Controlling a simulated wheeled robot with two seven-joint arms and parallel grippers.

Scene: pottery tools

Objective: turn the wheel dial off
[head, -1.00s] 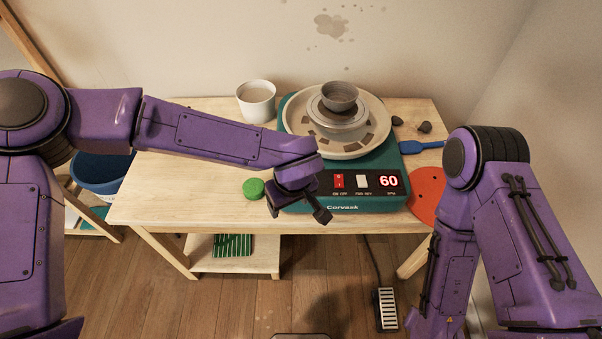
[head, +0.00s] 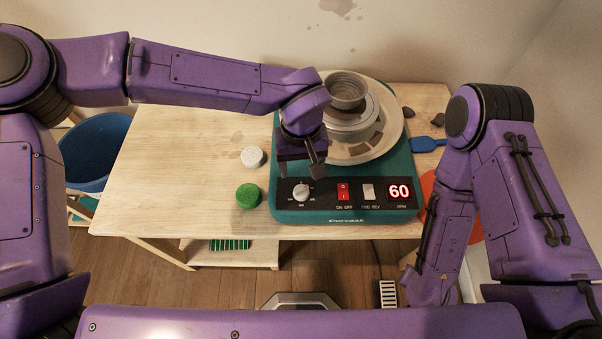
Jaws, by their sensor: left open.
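The pottery wheel (head: 290,211) is a teal box with a black front panel and a pale round pan on top. A grey bowl (head: 347,92) stands in the middle of the pan. The white speed dial (head: 301,194) is at the panel's left end, with a red on/off switch (head: 343,191), a white switch (head: 368,192) and a display (head: 399,191) reading 60 to its right. My left gripper (head: 300,173) is open and empty, pointing down just behind and above the dial, apart from it in the picture. My right gripper is not visible; only its arm shows at right.
A green round piece (head: 249,195) and a whitish round piece (head: 252,157) lie left of the wheel. A blue tool (head: 427,145) and dark lumps (head: 438,119) are at the right. A blue bucket (head: 92,150) stands left of the table. The table's left part is clear.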

